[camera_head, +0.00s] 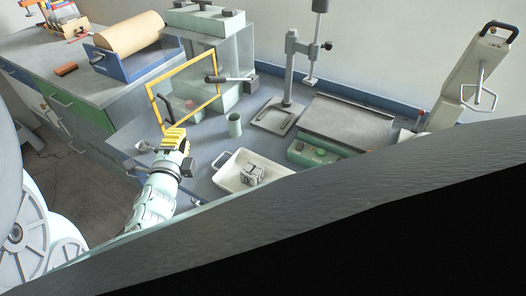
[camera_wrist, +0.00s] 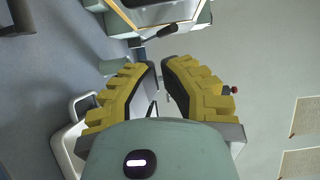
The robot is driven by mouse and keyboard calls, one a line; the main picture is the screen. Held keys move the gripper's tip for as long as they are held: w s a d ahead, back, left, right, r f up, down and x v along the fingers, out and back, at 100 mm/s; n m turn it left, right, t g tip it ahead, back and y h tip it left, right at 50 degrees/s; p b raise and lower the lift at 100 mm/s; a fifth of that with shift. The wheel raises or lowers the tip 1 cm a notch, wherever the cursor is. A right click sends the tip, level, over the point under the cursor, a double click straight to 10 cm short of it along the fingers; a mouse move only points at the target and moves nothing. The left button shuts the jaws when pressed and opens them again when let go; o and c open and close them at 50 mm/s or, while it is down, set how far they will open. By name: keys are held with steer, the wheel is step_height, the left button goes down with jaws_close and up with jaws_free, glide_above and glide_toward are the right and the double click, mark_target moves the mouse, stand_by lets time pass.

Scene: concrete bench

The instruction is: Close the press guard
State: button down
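The press guard (camera_head: 152,93) is a clear panel in a yellow frame, with a dark handle (camera_head: 164,107) near its left edge. It stands swung out at an angle from the pale green press (camera_head: 228,52), so it is open. Part of its yellow edge (camera_wrist: 122,14) shows at the top of the wrist view. My gripper (camera_head: 174,132) has yellow ribbed fingers and is just below the guard's lower left corner in the head view; contact cannot be told. In the wrist view my gripper (camera_wrist: 160,66) has a narrow gap between its fingertips and holds nothing.
A black-gripped lever (camera_head: 216,79) sticks out beside the press. A green cup (camera_head: 234,126) and a white tray (camera_head: 229,176) with a patterned cube (camera_head: 254,175) stand nearby. A stand (camera_head: 288,75) and a flat grey plate device (camera_head: 348,123) are to the right. A blue roll holder (camera_head: 125,66) is left.

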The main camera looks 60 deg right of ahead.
steer(key=w+d, duration=0.4)
steer(key=w, duration=0.2)
steer(key=shift+d+p, duration=0.2)
steer(key=shift+p, duration=0.2)
steer(key=shift+w, duration=0.1)
